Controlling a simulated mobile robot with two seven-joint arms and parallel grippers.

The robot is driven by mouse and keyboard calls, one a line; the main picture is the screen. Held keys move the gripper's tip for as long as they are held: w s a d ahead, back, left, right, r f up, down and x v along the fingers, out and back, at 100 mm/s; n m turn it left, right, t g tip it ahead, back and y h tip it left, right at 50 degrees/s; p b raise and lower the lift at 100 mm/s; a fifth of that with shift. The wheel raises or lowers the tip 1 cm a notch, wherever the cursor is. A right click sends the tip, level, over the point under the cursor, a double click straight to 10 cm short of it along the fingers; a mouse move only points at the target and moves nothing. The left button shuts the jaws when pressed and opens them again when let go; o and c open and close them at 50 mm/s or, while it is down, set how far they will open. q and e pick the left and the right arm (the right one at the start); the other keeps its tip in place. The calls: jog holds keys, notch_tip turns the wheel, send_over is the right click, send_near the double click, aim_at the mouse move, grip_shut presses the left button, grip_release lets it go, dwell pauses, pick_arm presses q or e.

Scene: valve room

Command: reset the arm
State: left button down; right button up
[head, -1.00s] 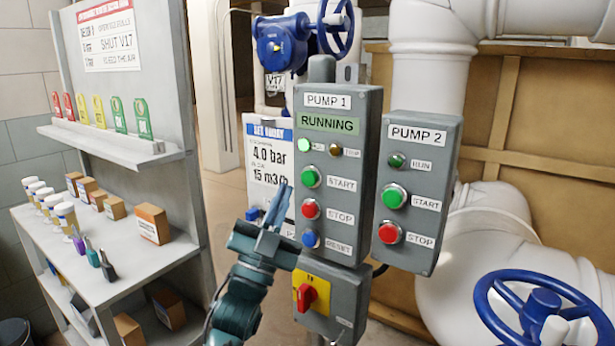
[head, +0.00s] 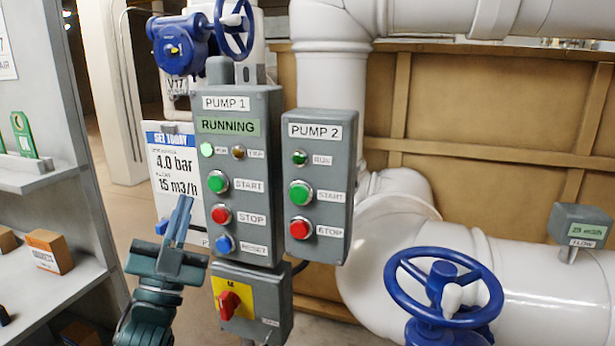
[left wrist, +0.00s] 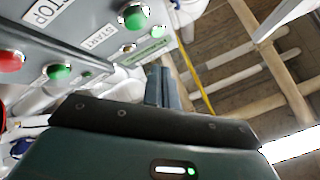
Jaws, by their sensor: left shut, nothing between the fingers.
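My left gripper (head: 179,222) is shut and empty. It points upward in front of the lower left side of the Pump 1 panel, close to its red stop and blue reset buttons; I cannot tell the exact gap. In the left wrist view its fingers (left wrist: 162,87) are together, with panel buttons and labels at the upper left. My right gripper is in neither view.
The Pump 1 panel (head: 262,150) reads RUNNING. The Pump 2 panel (head: 318,270) hangs beside it. A blue handwheel (head: 446,290) and white pipes fill the right. A shelf unit (head: 60,285) stands at left. A flow meter (head: 580,226) is at far right.

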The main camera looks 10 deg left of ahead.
pick_arm(q)
jog(key=s+d+f+n+g+h+p, duration=0.1)
jog(key=d+f+g, duration=0.3)
jog(key=f, duration=0.6)
jog(key=s+d+f+n+g+h, duration=0.1)
jog(key=d+f+g, duration=0.25)
jog(key=f, duration=0.75)
jog(key=s+d+f+g, duration=0.3)
jog(key=s+f, duration=0.2)
jog(key=f, duration=0.1)
jog(key=s+d+f+n+g+h, duration=0.1)
jog(key=s+d+f+g, duration=0.2)
jog(key=s+f, duration=0.2)
jog(key=s+d+f+n+g+p, duration=0.1)
jog(key=s+d+f+g, duration=0.1)
jog(key=s+f, duration=0.3)
notch_tip(320, 180, down, 2)
jog(key=shift+s+d+f+g+h, duration=0.1)
jog(key=shift+s+d+g+h, duration=0.1)
jog(key=shift+d+g+h, duration=0.25)
